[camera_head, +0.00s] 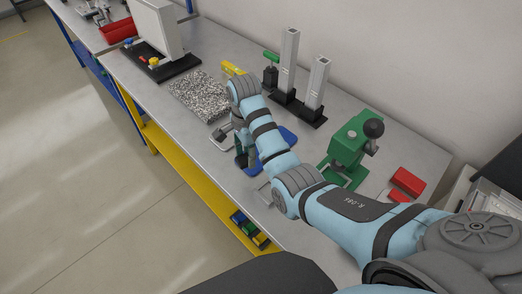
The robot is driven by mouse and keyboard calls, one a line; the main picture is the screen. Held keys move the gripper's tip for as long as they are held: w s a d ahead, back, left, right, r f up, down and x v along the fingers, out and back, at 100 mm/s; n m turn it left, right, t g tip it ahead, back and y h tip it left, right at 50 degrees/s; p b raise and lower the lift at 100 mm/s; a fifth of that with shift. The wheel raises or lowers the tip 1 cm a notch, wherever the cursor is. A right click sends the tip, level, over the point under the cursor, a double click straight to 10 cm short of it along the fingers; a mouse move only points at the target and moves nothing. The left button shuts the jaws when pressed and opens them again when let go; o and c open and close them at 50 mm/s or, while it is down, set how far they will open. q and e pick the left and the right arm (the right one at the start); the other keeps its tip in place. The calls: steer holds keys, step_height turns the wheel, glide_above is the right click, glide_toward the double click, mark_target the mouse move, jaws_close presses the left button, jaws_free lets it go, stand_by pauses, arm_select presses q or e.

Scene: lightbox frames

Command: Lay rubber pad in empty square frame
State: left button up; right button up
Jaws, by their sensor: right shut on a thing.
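My right arm reaches across the bench from the lower right. Its gripper (243,154) points down low over the bench, partly hidden by my forearm. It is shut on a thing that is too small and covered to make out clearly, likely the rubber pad. A blue flat piece (288,137) shows on both sides of the forearm near the gripper. Pale metal frame-like outlines show left of the gripper (217,133) and nearer the front edge (264,189). I cannot tell which square frame is empty. My left gripper is not in view.
A green press (349,143) and red blocks (408,181) stand to the right. Two upright metal posts (289,62) on black bases stand behind.

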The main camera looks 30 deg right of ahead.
mark_target(263, 191)
steer(key=s+d+n+p, duration=0.1)
steer(key=s, duration=0.1)
steer(key=s+d+f+n+p, duration=0.1)
steer(key=s+d, duration=0.1)
steer(key=s+d+f, duration=0.1)
steer(key=d, duration=0.1)
steer(key=shift+s+f+n+p, duration=0.1)
steer(key=shift+s+n+p, duration=0.3)
steer(key=shift+s+a+f+b, duration=0.35)
steer(key=shift+s+f+b, duration=0.3)
steer(key=shift+s+b, duration=0.05)
steer(key=f, duration=0.1)
steer(key=w+f+b, duration=0.1)
steer(key=shift+d+f, duration=0.15)
steer(key=shift+f, duration=0.15)
steer(key=shift+s+f, duration=0.1)
steer(key=shift+f, duration=0.3)
steer(key=shift+s+f, duration=0.1)
steer(key=shift+s, duration=0.35)
steer(key=shift+w+f, duration=0.1)
steer(key=shift+w, duration=0.1)
steer(key=shift+s, duration=0.2)
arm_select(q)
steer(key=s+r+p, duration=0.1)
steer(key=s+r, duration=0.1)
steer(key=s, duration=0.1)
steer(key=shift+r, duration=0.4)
